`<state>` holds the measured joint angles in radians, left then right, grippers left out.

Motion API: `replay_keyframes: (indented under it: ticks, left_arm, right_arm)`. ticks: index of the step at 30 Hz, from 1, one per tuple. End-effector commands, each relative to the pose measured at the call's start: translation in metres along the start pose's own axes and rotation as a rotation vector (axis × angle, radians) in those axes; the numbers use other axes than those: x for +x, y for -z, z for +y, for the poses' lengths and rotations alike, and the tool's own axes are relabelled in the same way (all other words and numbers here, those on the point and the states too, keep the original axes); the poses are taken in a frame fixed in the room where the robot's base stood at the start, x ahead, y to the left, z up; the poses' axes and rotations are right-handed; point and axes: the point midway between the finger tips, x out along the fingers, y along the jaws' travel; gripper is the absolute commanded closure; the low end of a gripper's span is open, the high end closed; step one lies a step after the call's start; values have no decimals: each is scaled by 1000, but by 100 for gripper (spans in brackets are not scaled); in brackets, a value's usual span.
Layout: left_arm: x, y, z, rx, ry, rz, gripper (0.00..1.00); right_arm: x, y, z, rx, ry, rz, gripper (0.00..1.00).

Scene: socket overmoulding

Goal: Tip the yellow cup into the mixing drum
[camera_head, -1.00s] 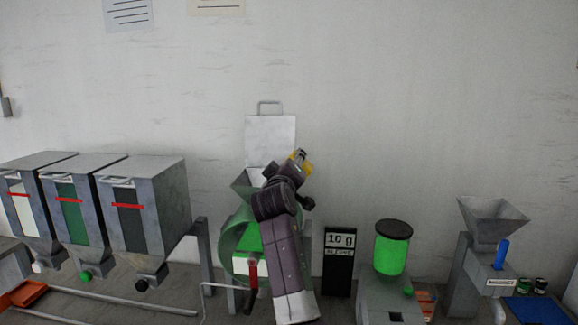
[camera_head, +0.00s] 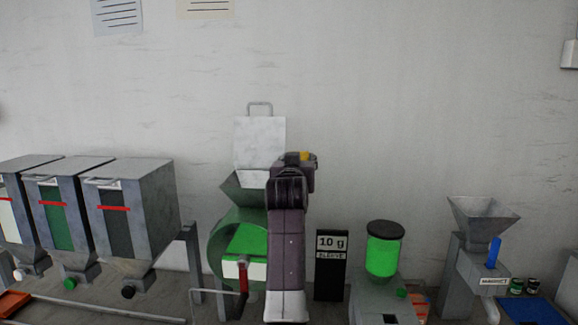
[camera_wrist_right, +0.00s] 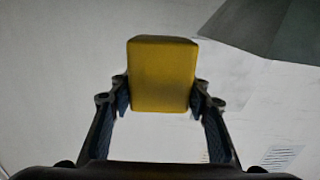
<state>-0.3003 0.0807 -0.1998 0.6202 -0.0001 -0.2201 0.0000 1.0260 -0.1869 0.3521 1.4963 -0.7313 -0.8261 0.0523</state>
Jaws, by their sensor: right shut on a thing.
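The yellow cup (camera_head: 305,155) shows as a small patch at the top end of my right arm in the head view, mostly hidden by the wrist. In the right wrist view the yellow cup (camera_wrist_right: 162,75) sits between both fingers of my right gripper (camera_wrist_right: 161,94), which is shut on it. Its contents and its tilt cannot be told. The green mixing drum (camera_head: 222,248) stands left of my right arm, with a grey hopper (camera_head: 237,194) on top and a raised pale lid (camera_head: 258,142). The gripper is up and right of the hopper. My left gripper is not in view.
Grey bins (camera_head: 135,205) stand at left. Right of my arm are a black 10 g sign (camera_head: 331,265), a green canister (camera_head: 383,255) and a grey funnel (camera_head: 483,222).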

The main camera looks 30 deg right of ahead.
Motion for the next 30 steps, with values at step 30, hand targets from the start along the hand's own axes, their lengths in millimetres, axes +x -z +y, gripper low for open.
replay_keyframes:
  ticks: [30]
  left_arm:
    - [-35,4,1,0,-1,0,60]
  right_arm:
    - [0,42,4,34,1,1,81]
